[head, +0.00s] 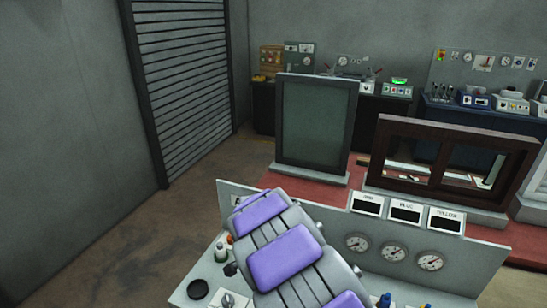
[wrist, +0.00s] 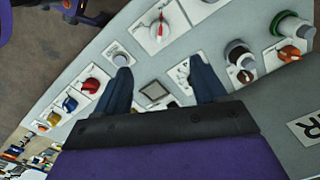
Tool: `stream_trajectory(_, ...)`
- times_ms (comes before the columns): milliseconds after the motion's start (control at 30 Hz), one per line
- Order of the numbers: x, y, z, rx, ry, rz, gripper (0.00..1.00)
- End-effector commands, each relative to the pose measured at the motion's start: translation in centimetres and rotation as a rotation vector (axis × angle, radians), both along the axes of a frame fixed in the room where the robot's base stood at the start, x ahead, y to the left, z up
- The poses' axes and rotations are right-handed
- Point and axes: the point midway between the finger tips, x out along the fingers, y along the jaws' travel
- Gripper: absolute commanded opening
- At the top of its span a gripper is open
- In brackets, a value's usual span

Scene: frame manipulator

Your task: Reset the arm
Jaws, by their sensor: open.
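My gripper (wrist: 163,88) shows in the wrist view as two dark blue fingers set wide apart, open with nothing between them. Beyond the fingers lies a pale grey control panel (wrist: 200,40) with knobs and switches. A small square button (wrist: 154,91) shows in the gap between the fingers. I cannot tell whether the fingertips touch the panel. In the head view my grey and purple arm reaches over the console (head: 215,270), and the gripper is hidden there.
The console's upright back has several gauges (head: 392,252) and dark displays (head: 405,211). Behind it stand a grey framed panel (head: 316,125) and a brown window frame (head: 390,154) on a red platform. A shutter (head: 183,80) is at left. Bare floor (head: 110,235) lies left of the console.

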Motion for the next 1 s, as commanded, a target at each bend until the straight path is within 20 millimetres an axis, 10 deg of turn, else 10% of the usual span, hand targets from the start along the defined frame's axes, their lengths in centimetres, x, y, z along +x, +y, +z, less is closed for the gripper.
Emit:
stream_trajectory(367,-6.1,-9.0,5.6,-0.039,0.024,0.131,0.71)
stream_trajectory(1000,-27.0,-18.0,8.6,0.010,0.135,0.600,0.71)
